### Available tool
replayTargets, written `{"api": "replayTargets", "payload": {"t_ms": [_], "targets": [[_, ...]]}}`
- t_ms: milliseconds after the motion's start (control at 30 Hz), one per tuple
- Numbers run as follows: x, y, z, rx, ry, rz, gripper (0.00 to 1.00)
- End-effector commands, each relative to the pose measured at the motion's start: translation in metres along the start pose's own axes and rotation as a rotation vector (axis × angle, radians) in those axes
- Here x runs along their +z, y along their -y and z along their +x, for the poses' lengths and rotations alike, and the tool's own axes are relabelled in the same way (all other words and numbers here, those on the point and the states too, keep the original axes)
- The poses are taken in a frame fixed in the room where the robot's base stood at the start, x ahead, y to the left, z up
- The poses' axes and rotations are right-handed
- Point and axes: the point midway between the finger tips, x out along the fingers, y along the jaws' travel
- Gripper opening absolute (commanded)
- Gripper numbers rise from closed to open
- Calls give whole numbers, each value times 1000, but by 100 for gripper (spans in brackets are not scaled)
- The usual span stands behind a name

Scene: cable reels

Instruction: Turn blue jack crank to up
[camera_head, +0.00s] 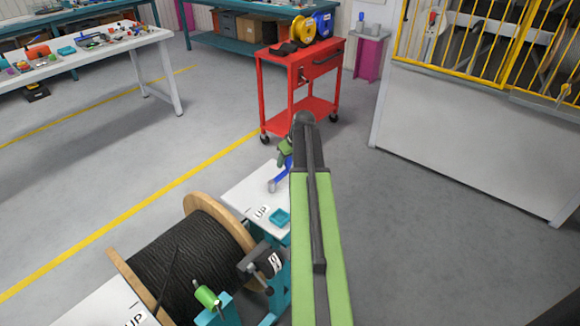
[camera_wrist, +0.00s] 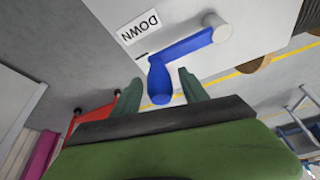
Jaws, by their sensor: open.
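The blue jack crank (camera_wrist: 185,45) shows in the wrist view on a white panel (camera_wrist: 270,20). Its arm runs from a pale round hub (camera_wrist: 214,26) to the left, and its grip (camera_wrist: 158,82) points toward me. A DOWN label (camera_wrist: 139,27) and a dark tick mark are near the crank arm's grip end. My gripper (camera_wrist: 160,90) is open, with one green finger on each side of the grip; contact is not clear. In the head view the blue crank (camera_head: 280,178) is partly hidden behind my arm. An UP label (camera_head: 261,212) lies on the white top near it.
A red cart (camera_head: 300,75) stands behind. A yellow-fenced white enclosure (camera_head: 465,130) is at the right. Open floor lies between them.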

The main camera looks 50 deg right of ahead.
Motion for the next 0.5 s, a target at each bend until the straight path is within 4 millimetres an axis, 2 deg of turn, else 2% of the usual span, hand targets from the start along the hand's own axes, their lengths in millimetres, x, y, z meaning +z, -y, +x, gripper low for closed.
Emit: {"api": "replayTargets", "payload": {"t_ms": [200, 500], "targets": [[-1, 0, -1, 0, 0, 0, 50], [0, 0, -1, 0, 0, -1, 11]]}}
